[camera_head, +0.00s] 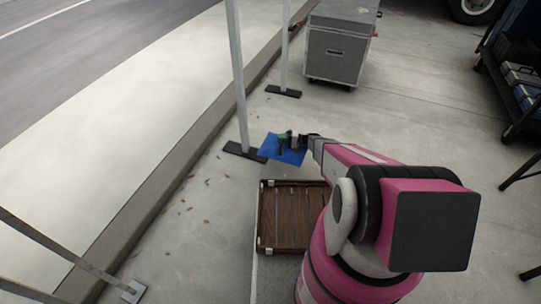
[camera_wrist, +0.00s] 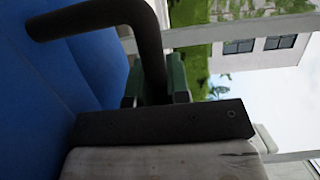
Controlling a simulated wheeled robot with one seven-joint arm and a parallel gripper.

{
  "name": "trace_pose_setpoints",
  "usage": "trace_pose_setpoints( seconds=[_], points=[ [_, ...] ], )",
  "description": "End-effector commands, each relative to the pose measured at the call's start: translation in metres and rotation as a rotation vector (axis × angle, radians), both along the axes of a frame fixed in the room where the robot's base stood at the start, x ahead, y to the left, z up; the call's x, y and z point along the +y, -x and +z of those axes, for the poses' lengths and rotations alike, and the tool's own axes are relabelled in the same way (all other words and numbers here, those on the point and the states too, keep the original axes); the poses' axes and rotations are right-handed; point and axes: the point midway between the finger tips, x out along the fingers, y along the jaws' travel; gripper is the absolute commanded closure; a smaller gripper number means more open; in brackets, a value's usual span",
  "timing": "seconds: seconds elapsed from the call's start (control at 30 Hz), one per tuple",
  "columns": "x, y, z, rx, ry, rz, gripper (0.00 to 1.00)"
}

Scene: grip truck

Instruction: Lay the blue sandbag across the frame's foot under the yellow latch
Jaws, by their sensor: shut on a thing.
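The blue sandbag (camera_head: 291,156) hangs or rests just right of the near frame foot (camera_head: 240,151), a black plate under a pale post (camera_head: 237,75). Its left edge meets the foot's right end in the picture; I cannot tell whether they touch. My gripper (camera_head: 289,140) is over the bag. In the wrist view my gripper (camera_wrist: 160,85) has green pads shut on the black handle (camera_wrist: 98,14), with the blue bag (camera_wrist: 40,75) at left. A second black foot (camera_head: 283,91) stands farther back under another post. No yellow latch is visible.
A brown slatted crate (camera_head: 263,218) lies close in front of the bag. A grey wheeled case (camera_head: 336,55) stands at the back. A loaded cart (camera_head: 512,95) is at right. A kerb (camera_head: 165,180) runs along the left. Concrete is clear between case and cart.

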Motion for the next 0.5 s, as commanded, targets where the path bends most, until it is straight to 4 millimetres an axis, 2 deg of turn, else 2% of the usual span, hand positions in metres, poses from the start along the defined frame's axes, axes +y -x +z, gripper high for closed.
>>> trace_pose_setpoints(
  seconds=[0.17, 0.5],
  points=[
    [0.012, -0.009, -0.009, -0.001, -0.006, 0.002, 1.00],
    [0.053, -0.038, -0.039, 0.000, -0.006, 0.002, 1.00]
  ],
)
